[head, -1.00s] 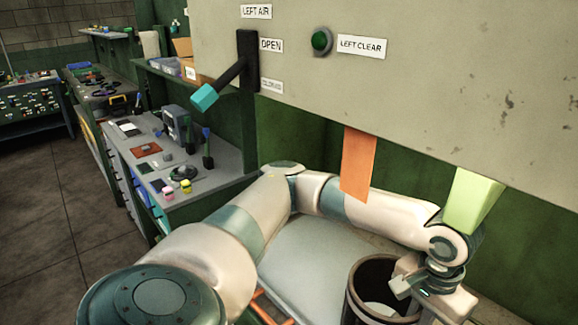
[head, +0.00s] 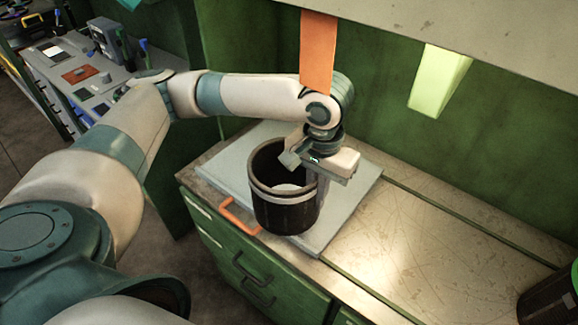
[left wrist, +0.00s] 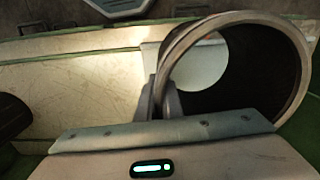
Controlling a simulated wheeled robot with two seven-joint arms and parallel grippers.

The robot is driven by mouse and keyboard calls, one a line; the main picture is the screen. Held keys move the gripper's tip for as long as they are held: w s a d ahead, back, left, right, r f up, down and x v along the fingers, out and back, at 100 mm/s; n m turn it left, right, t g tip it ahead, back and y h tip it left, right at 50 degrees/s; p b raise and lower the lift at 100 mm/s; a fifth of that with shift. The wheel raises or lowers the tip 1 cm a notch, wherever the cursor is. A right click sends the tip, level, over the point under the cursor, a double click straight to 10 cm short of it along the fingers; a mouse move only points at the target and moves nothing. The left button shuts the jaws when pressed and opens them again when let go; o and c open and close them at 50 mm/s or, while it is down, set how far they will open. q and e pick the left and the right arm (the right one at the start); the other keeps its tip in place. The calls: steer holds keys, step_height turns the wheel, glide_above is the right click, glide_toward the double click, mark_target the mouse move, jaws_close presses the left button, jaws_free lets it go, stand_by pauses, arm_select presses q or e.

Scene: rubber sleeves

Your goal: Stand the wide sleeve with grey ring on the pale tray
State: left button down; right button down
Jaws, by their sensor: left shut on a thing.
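The wide sleeve (head: 283,212) is a dark, upright, open-topped cylinder with a pale grey ring around it below the rim. My left gripper (head: 322,176) is shut on its right-hand wall. The pale tray (head: 235,172) lies flat on the bench beneath the sleeve. My right gripper is not in view.
Another dark cylinder with green on top (head: 552,300) stands at the bottom right. An orange strip (head: 318,50) and a pale green piece (head: 438,80) hang from the panel above. An orange handle (head: 240,215) is at the front.

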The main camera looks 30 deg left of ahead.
arm_select(q)
steer(key=w+d+r, duration=0.1)
steer(key=w+r, duration=0.2)
steer(key=w, duration=0.3)
steer(key=w+d+r+m, duration=0.1)
steer(key=w+r, duration=0.2)
steer(key=w, duration=0.3)
steer(key=shift+w+d, duration=0.15)
steer(key=shift+d, duration=0.15)
steer(key=a+f+p, duration=0.3)
steer(key=a+f, duration=0.4)
steer(key=a, duration=0.4)
steer(key=shift+a+p, duration=0.3)
